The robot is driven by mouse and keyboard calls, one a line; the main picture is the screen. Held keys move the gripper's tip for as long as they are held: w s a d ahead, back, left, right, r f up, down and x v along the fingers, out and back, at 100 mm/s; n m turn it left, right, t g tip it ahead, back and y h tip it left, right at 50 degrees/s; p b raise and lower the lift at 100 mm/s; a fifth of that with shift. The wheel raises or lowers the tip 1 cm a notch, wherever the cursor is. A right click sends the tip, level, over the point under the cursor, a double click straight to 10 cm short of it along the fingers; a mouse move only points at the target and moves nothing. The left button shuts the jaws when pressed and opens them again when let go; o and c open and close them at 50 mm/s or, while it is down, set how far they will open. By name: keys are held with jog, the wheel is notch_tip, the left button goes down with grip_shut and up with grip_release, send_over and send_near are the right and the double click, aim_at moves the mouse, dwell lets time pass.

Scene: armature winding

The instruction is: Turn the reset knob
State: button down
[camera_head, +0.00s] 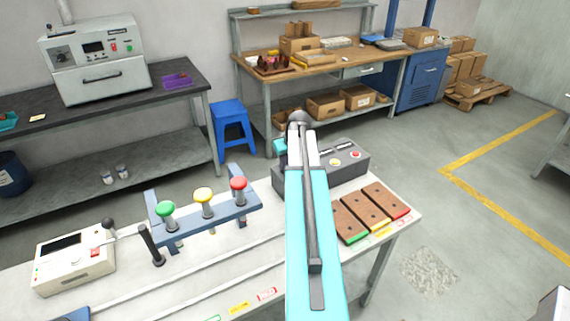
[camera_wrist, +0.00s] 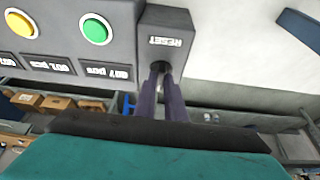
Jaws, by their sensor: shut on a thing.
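The dark grey control box (camera_head: 352,160) stands on the near table, partly hidden behind my turquoise arm. In the wrist view the box (camera_wrist: 60,45) shows a green button, a yellow button and a side block with a RESET label (camera_wrist: 165,41). My gripper (camera_wrist: 161,70) reaches to the face just below that label. Its two dark fingers are close together, shut on the reset knob (camera_wrist: 160,72). The knob is mostly hidden between the fingertips, so its angle cannot be told. In the head view the gripper and knob are hidden.
Left of my arm, a blue rack (camera_head: 230,208) holds green, yellow and red knobs. A white meter box (camera_head: 74,262) stands at the far left. Brown blocks (camera_head: 372,208) lie right of my arm. Open floor lies beyond the table.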

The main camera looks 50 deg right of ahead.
jog(key=shift+a+m, duration=0.1)
jog(key=shift+m, duration=0.2)
jog(key=m+h+b, duration=0.1)
jog(key=m, duration=0.2)
jog(key=shift+a+g, duration=0.1)
jog(key=shift+g, duration=0.2)
jog(key=m+g+h+b, duration=0.1)
jog(key=m, duration=0.3)
jog(key=shift+w+b, duration=0.2)
jog(key=shift+b, duration=0.15)
jog(key=m, duration=0.2)
jog(key=m+g+b, duration=0.1)
jog(key=m, duration=0.1)
jog(key=m+g+h+b, duration=0.1)
jog(key=shift+w+a+m, duration=0.1)
jog(key=shift+w+m, duration=0.15)
jog(key=shift+m, duration=0.15)
jog(key=shift+m+g+b, duration=0.45)
jog(key=shift+m+g, duration=0.35)
jog(key=shift+m, duration=0.8)
jog(key=c, duration=1.8)
grip_release()
jog(key=shift+r, duration=0.1)
jog(key=p+v, duration=0.6)
jog(key=v, duration=0.7)
jog(key=shift+a+r, duration=0.1)
jog(key=shift+r, duration=0.2)
